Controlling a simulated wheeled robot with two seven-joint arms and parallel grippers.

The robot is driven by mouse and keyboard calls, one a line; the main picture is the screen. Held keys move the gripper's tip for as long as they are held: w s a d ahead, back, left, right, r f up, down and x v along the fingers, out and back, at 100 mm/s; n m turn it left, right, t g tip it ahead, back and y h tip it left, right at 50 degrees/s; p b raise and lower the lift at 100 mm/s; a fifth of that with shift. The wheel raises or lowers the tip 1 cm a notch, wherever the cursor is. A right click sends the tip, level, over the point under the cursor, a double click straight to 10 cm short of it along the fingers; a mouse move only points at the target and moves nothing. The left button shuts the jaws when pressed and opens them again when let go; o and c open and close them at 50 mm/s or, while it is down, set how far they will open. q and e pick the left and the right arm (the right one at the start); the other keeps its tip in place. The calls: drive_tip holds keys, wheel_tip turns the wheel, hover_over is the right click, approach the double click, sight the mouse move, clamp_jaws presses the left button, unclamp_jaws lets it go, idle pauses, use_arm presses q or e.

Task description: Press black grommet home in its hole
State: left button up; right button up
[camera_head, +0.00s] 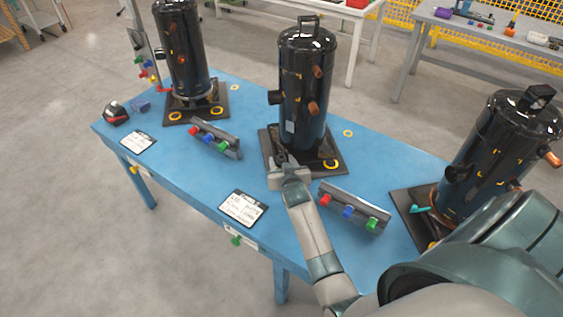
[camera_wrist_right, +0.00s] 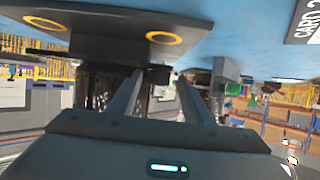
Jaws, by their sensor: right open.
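The middle black compressor (camera_head: 305,85) stands upright on a dark base plate (camera_head: 340,172) on the blue table. A yellow ring (camera_head: 331,163) marks a spot on the plate's right side. In the right wrist view the picture is upside down, and two yellow rings show on the plate, one left (camera_wrist_right: 45,22) and one nearer the middle (camera_wrist_right: 165,38). My right gripper (camera_head: 281,160) is at the plate's front left; its two open fingers (camera_wrist_right: 162,92) also show in the wrist view. I cannot make out the black grommet; the gripper may hide it. My left gripper is out of view.
Other compressors stand left (camera_head: 185,50) and right (camera_head: 500,150) on the blue table (camera_head: 275,202). Racks with red, blue and green parts stand left (camera_head: 215,139) and right (camera_head: 353,208) of my gripper. White cards (camera_head: 243,208) lie in front. My arm covers the right front.

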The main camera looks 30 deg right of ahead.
drive_tip(key=shift+s+f, duration=0.2)
drive_tip(key=shift+f, duration=0.05)
drive_tip(key=shift+s, duration=0.35)
drive_tip(key=r+b+v, duration=0.1)
drive_tip(key=b+v, duration=0.1)
drive_tip(key=v, duration=1.4)
drive_tip(key=shift+a, duration=0.15)
drive_tip(key=shift+r, duration=0.1)
